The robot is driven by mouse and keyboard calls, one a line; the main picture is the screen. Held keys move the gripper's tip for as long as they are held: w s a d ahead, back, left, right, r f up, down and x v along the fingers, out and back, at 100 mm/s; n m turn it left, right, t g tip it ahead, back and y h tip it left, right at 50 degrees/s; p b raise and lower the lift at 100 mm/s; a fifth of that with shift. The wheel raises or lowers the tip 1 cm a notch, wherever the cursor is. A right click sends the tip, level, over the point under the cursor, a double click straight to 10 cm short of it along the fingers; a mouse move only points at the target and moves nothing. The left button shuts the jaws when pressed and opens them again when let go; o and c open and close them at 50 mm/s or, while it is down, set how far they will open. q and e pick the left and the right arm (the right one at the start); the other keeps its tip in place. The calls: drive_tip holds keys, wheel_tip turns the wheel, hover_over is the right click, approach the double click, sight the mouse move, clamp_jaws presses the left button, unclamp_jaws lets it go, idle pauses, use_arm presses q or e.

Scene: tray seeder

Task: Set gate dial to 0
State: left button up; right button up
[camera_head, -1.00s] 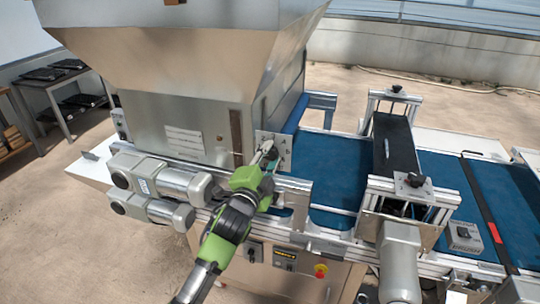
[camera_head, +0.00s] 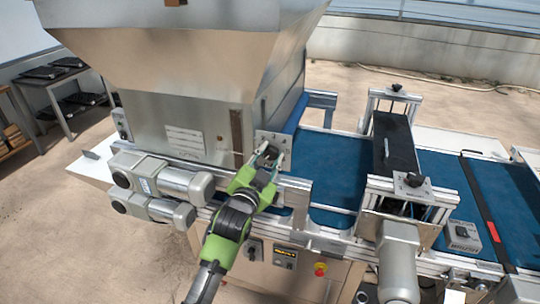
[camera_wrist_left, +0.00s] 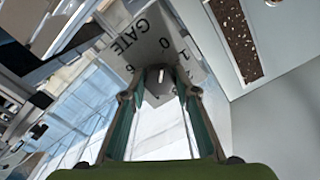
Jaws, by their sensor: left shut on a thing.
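The gate dial plate (camera_head: 284,142) is a small pale metal panel on the machine's side, below the hopper. In the left wrist view the plate (camera_wrist_left: 150,32) reads GATE, with a 0, a 1 and other numbers partly hidden around a dark knob (camera_wrist_left: 153,93). A white mark on the knob points roughly toward the 0; I cannot tell whether it lines up exactly. My left gripper (camera_head: 268,158) is at the plate, its fingers (camera_wrist_left: 161,74) on either side of the knob and shut on it. My right gripper is not in view.
The metal hopper (camera_head: 170,50) rises above the dial. Grey motors (camera_head: 165,180) stick out to the left of the gripper. The blue conveyor belt (camera_head: 335,170) runs to the right. A control panel with a red button (camera_head: 320,269) is below.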

use_arm(q)
drive_tip(key=shift+f, duration=0.1)
drive_tip(key=o, duration=1.1)
drive_tip(key=v, duration=1.2)
